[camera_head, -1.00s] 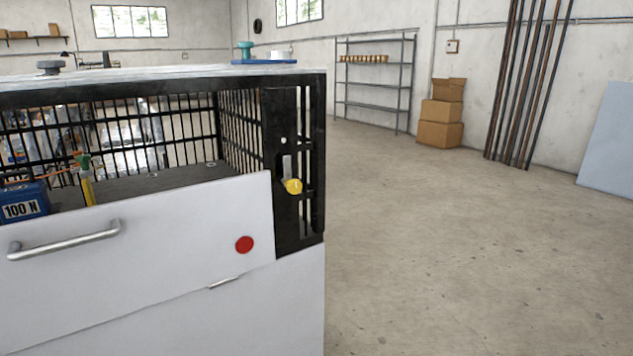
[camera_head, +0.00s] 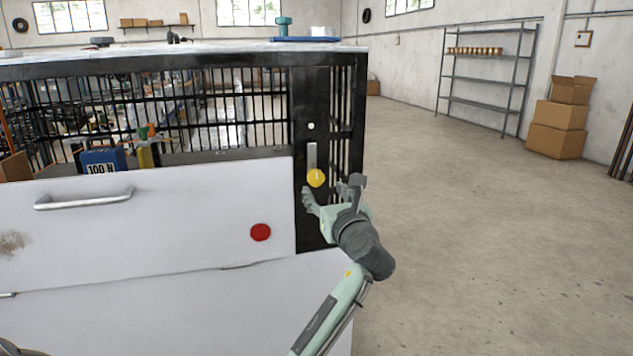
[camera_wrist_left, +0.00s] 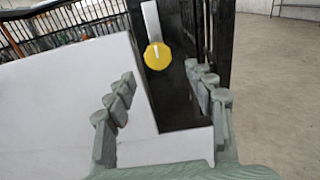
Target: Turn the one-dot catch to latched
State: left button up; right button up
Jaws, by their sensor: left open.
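The one-dot catch is a grey lever (camera_head: 311,156) with a round yellow knob (camera_head: 316,178) at its lower end, on a black post (camera_head: 309,94) at the cage's front right corner. One white dot (camera_head: 311,126) shows above it. The lever hangs about upright, knob down. My left gripper (camera_head: 331,188) is open just below and right of the knob in the head view. In the left wrist view, the knob (camera_wrist_left: 158,56) shows ahead between the open fingers (camera_wrist_left: 158,78), which do not visibly hold it. My right gripper is not in view.
A white panel (camera_head: 200,215) with a bar handle (camera_head: 84,200) and a red disc (camera_head: 261,232) leans in front of the cage. A blue 100 N block (camera_head: 102,161) stands inside. Open floor lies to the right, with a shelf (camera_head: 484,78) and cartons (camera_head: 558,128) beyond.

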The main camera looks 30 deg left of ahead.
aim_at(317, 180)
pick_arm(q)
jog(key=shift+w+a+r, duration=0.25)
jog(key=shift+a+r, duration=0.05)
jog(key=shift+r, duration=0.05)
jog(key=x, duration=0.7)
jog(key=shift+c, duration=0.2)
jog(key=shift+s, duration=0.1)
grip_shut()
